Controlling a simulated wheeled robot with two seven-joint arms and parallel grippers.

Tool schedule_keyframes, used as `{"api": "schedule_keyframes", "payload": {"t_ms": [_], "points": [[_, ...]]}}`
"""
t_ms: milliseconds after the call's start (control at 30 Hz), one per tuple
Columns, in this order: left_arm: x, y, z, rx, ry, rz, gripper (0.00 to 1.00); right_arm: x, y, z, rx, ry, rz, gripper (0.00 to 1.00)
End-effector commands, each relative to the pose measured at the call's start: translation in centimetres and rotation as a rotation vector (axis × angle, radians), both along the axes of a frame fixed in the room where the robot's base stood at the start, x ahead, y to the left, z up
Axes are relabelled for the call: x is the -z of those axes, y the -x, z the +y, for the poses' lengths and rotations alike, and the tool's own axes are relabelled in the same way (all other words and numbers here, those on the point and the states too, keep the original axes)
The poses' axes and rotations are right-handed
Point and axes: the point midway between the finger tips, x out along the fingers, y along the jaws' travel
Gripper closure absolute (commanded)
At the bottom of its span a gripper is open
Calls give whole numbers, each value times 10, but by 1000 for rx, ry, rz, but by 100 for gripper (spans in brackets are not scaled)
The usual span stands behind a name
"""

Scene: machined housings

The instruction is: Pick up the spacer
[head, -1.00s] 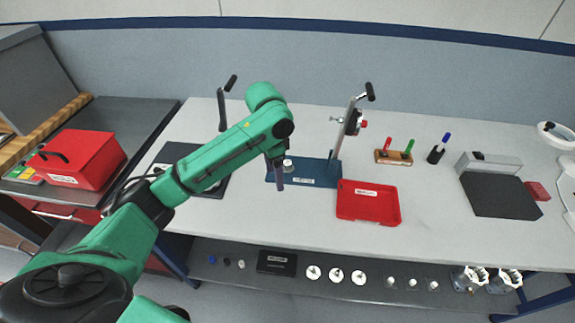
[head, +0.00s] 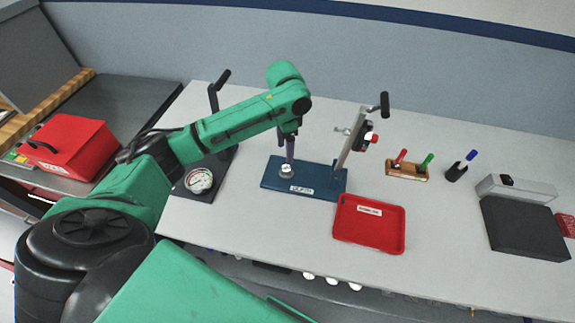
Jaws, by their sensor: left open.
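A small pale, silvery round part (head: 286,171), which looks like the spacer, sits on the left half of the blue fixture plate (head: 317,187). My left gripper (head: 288,160) points down just above this part, its dark fingers seen edge-on. It is open, and I see nothing held in it. I cannot tell whether the fingertips reach around the part. My right gripper is not in view.
A lever clamp (head: 355,140) rises from the fixture's right end. A red tray (head: 368,236) lies just in front right. A gauge (head: 199,180) on a dark plate is at left. A marker holder (head: 407,171) and black pad (head: 522,228) stand right.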

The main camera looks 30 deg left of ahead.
Motion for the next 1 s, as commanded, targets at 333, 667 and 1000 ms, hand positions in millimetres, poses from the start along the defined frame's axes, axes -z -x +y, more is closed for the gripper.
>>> {"api": "schedule_keyframes", "payload": {"t_ms": [333,667,1000], "points": [[55,1,-2,0,0,4,28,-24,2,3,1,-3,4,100],[86,0,-2,2,0,-1,28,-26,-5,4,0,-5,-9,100],[86,0,-2,1,0,-1,100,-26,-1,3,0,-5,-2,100]]}}
